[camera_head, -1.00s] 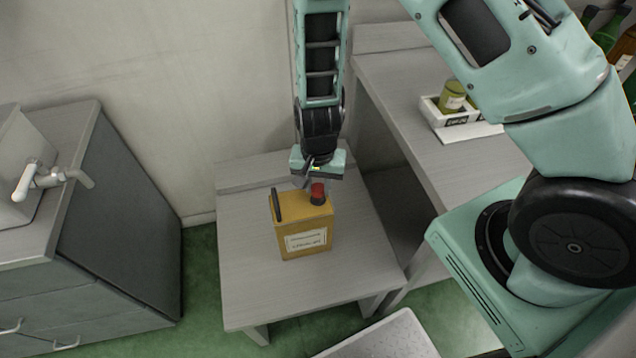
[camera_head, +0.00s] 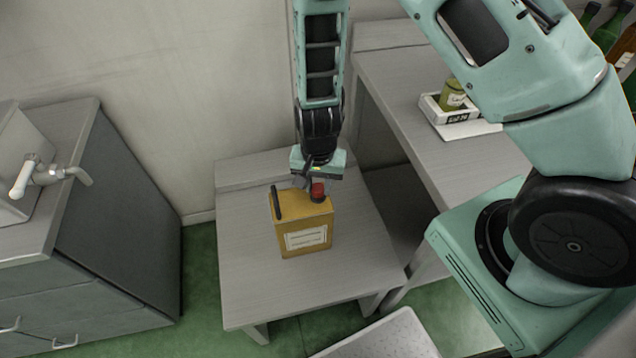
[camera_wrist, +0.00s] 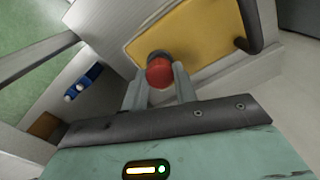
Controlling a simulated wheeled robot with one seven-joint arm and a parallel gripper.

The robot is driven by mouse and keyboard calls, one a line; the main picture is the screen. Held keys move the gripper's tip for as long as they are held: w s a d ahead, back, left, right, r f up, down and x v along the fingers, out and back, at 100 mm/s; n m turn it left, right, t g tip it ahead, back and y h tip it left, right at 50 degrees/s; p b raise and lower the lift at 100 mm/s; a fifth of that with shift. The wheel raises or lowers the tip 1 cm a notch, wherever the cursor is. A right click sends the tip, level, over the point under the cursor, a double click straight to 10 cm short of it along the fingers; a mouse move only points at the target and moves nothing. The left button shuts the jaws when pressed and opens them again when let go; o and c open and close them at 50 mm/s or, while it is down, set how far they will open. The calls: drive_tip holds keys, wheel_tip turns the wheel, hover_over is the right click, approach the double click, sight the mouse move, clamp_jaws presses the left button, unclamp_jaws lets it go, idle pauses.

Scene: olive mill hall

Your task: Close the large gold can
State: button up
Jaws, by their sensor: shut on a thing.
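The large gold can (camera_head: 303,225) stands upright on a low grey table, with a pale label on its front and a dark handle on its top left. It also shows in the wrist view (camera_wrist: 190,38). A red cap (camera_head: 318,190) sits at the can's top right, over the spout. My gripper (camera_head: 316,184) reaches down from above and is shut on the red cap, which shows between the two fingers in the wrist view (camera_wrist: 160,73). I cannot tell how far the cap is threaded on.
The low table (camera_head: 250,290) has free room around the can. A higher table (camera_head: 400,95) at right holds a white tray (camera_head: 470,127) with a small green-gold tin (camera_head: 452,97). A grey cabinet (camera_head: 120,220) with a white tap (camera_head: 45,178) stands at left.

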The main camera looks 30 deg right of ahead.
drive_tip(key=shift+f, duration=0.5)
idle(1.2)
drive_tip(key=o, duration=0.9)
drive_tip(key=shift+c, duration=1)
